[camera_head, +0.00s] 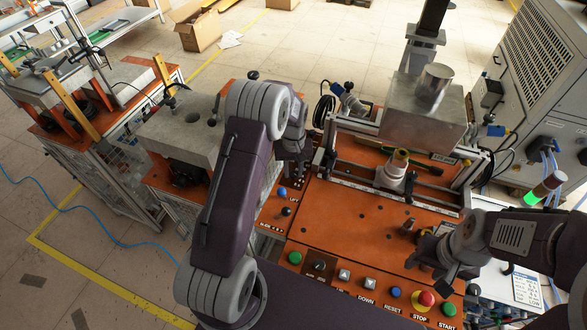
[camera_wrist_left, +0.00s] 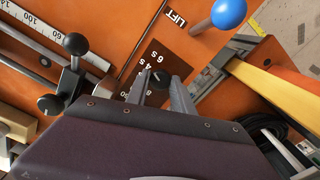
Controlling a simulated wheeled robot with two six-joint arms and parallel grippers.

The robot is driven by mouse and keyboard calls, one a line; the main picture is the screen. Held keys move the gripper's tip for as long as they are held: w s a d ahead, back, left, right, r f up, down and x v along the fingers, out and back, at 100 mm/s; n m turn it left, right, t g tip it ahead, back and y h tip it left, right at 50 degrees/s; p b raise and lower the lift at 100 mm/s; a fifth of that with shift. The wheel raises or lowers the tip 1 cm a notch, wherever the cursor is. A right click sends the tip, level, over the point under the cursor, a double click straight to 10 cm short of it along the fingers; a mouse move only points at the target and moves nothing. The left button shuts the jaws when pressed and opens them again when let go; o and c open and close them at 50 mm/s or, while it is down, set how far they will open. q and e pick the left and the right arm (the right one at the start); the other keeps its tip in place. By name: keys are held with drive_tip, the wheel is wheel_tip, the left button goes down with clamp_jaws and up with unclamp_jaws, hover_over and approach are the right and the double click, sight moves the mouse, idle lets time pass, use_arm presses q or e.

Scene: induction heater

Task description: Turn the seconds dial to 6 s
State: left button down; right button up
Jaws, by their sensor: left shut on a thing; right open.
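The seconds dial (camera_wrist_left: 160,79) is a small black knob on a dark plate (camera_wrist_left: 139,60) with white marks, among them 4 s and 6 s, in the left wrist view. My left gripper (camera_wrist_left: 163,86) has its two fingers on either side of the knob and is shut on it. Which mark the dial points to cannot be made out. In the head view my left gripper (camera_head: 292,172) reaches down to the orange panel, and the dial is hidden there. My right gripper (camera_head: 432,266) is open and empty over the right part of the panel.
A blue-knobbed lever (camera_wrist_left: 229,13) stands beside the dial. Black clamp knobs (camera_wrist_left: 75,44) and a scale (camera_wrist_left: 28,24) are on the other side. The orange panel (camera_head: 340,222) has a front row with another black knob (camera_head: 319,264) and a red STOP button (camera_head: 426,299).

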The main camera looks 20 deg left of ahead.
sight(294, 173)
use_arm(q)
drive_tip(key=shift+m+p, duration=0.35)
drive_tip(key=shift+m, duration=1.85)
drive_tip(key=c, duration=1.1)
unclamp_jaws()
drive_tip(key=shift+r, duration=0.15)
wheel_tip(294, 173, up, 9)
drive_tip(key=b, duration=0.1)
